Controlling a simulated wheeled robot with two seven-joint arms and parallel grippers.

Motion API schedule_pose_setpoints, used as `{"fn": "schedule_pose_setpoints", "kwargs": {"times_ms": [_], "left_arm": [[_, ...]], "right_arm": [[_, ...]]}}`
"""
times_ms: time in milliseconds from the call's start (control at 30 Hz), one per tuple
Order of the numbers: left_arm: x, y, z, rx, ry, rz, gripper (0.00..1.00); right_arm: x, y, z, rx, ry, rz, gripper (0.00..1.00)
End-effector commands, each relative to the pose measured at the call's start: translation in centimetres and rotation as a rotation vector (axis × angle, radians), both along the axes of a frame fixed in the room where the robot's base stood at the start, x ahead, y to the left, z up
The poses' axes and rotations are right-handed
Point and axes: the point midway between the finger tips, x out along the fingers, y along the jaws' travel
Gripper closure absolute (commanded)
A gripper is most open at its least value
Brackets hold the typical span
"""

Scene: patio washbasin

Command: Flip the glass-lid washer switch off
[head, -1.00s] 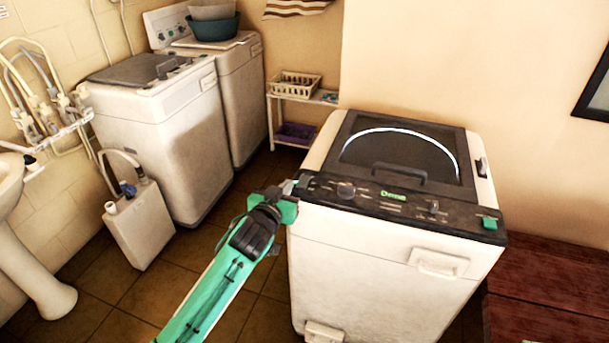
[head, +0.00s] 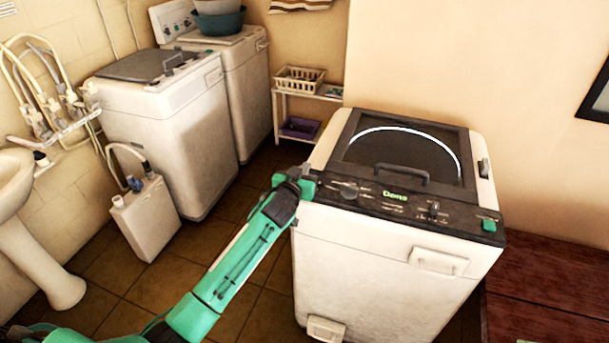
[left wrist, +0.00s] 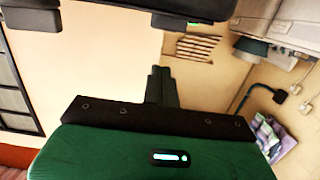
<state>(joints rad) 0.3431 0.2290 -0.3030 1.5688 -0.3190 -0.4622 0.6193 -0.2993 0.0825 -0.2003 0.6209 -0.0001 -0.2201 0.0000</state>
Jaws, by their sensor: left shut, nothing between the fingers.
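The glass-lid washer (head: 390,270) stands at centre right, white, with a round dark glass window in its closed lid (head: 403,150). Its black front panel (head: 394,202) carries a dark knob (head: 348,191), green lettering, a small dark control (head: 433,208) and a green square piece (head: 489,225) at the right end. I cannot tell which control is the switch, or its position. My left gripper (head: 299,174) is shut and empty at the panel's left end; contact is unclear. Its dark fingers show together in the left wrist view (left wrist: 161,86), against the wall. My right gripper is out of view.
Two more white washers (head: 165,140) stand at the back left. A white canister (head: 147,218) and a basin (head: 12,185) are on the left. A small shelf (head: 302,93) stands behind, and a reddish-brown wooden surface (head: 540,290) lies at the right.

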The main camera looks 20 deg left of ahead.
Motion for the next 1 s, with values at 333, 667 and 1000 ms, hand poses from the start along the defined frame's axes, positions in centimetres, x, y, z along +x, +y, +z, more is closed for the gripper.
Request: {"fn": "schedule_pose_setpoints", "kwargs": {"times_ms": [333, 667, 1000], "left_arm": [[0.2, 0.0, -3.3, -0.001, 0.005, 0.000, 1.00], [0.2, 0.0, -3.5, -0.001, 0.005, -0.001, 1.00], [0.4, -0.1, -4.0, 0.000, 0.022, -0.001, 1.00]], "right_arm": [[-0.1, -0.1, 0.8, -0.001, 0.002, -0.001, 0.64], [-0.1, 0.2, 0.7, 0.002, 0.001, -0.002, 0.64], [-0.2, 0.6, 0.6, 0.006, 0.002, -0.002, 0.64]]}}
